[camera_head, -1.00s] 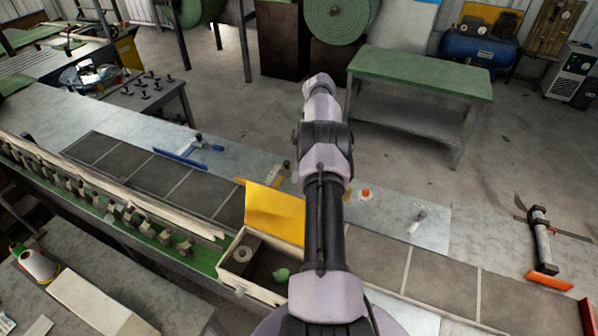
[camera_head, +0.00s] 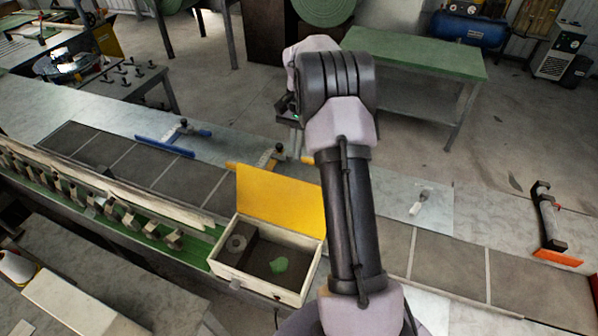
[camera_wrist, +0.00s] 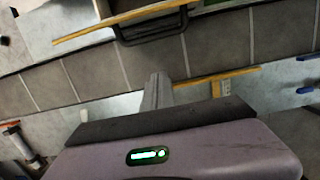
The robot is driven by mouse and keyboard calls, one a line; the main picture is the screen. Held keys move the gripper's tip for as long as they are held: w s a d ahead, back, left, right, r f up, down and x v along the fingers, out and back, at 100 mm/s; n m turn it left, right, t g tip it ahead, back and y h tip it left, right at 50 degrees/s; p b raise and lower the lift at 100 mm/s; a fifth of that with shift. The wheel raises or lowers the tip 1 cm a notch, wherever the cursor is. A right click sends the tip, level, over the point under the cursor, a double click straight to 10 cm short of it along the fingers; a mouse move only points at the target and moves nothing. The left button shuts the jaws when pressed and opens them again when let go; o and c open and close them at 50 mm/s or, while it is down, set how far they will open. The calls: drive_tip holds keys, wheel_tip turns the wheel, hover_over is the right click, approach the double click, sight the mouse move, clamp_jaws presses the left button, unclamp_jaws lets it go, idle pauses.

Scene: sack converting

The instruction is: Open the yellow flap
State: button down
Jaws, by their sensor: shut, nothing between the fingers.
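The yellow flap (camera_head: 280,197) stands raised along the far edge of an open wooden box (camera_head: 262,288). Its inner face shows in the head view. Inside the box lie a grey roll (camera_head: 236,244) and a green object (camera_head: 279,265). In the wrist view the flap appears nearly edge-on as a thin yellow strip (camera_wrist: 75,36), with a black handle (camera_wrist: 152,34) beside it. My gripper (camera_wrist: 157,88) is shut and empty, apart from the flap, on its far side. In the head view my arm hides part of the gripper and the flap's right edge.
The box stands on a long bench with dark panels (camera_head: 445,262). A yellow-barred tool (camera_head: 255,168) and a blue-barred tool (camera_head: 165,146) lie behind it. An orange-ended tool (camera_head: 550,225) lies at the right. A green-topped table (camera_head: 425,65) stands beyond open floor.

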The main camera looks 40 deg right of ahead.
sight(284, 198)
drive_tip(key=s+a+f, duration=0.2)
drive_tip(key=a+f, duration=0.2)
drive_tip(key=shift+s+f+p, duration=0.15)
drive_tip(key=shift+f+p, duration=0.15)
drive_tip(key=shift+f, duration=0.1)
